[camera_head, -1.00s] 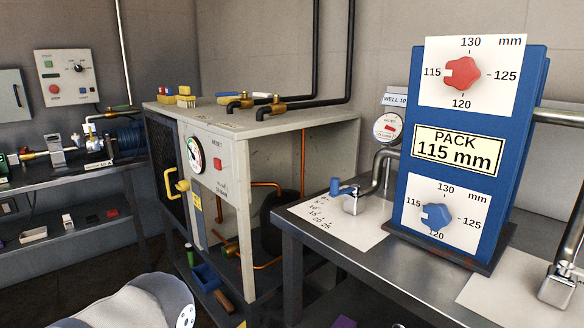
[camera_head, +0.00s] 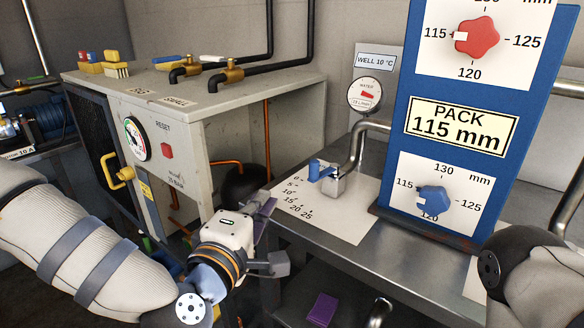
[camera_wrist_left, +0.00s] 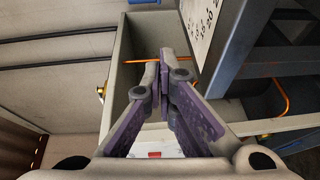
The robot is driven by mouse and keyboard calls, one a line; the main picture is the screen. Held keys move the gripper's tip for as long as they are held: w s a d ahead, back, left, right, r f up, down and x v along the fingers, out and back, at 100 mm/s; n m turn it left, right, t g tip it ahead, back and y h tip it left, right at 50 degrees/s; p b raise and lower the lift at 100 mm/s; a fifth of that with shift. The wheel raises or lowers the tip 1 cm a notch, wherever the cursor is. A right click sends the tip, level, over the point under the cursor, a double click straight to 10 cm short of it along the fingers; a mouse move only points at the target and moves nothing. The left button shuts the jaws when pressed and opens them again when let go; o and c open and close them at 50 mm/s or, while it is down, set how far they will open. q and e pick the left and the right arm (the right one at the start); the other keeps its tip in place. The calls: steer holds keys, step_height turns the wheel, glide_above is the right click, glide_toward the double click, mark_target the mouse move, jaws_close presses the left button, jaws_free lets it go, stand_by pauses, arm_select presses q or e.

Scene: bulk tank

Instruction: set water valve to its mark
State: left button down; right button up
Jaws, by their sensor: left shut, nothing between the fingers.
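The water valve (camera_head: 322,171) is a blue lever on a metal tap at the left end of the steel bench. A white sheet (camera_head: 345,222) under it carries a scale from 0 to 25; the lever points left, near the 0 end. A round WATER gauge (camera_head: 365,95) hangs on the wall behind, its small lower text too small to read surely. My left gripper (camera_head: 265,214) is low and left of the valve, by the bench's left edge, apart from the lever. Its purple-padded fingers are shut and empty in the left wrist view (camera_wrist_left: 163,65). My right gripper is out of frame.
The blue PACK 115 mm panel (camera_head: 398,130) with red (camera_head: 476,37) and blue (camera_head: 436,199) knobs stands right of the valve. A grey cabinet (camera_head: 230,120) stands left. My right arm shows at the lower right. The bench front (camera_head: 400,265) is clear.

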arm_select(q)
steer(key=shift+n+t, duration=0.4)
steer(key=x, duration=0.3)
steer(key=r+x, duration=0.1)
steer(key=x, duration=0.2)
steer(key=r+b+x, duration=0.1)
steer(key=x, duration=0.3)
steer(key=shift+w+a, duration=0.1)
steer(key=shift+a, duration=0.25)
steer(key=d, duration=0.2)
steer(key=s+d, duration=0.1)
steer(key=shift+s+r+p, duration=0.1)
steer(key=shift+r+p, duration=0.15)
steer(key=shift+p, duration=0.15)
steer(key=shift+s+d+f, duration=0.15)
steer(key=shift+s+d, duration=0.05)
steer(key=shift+d, duration=0.1)
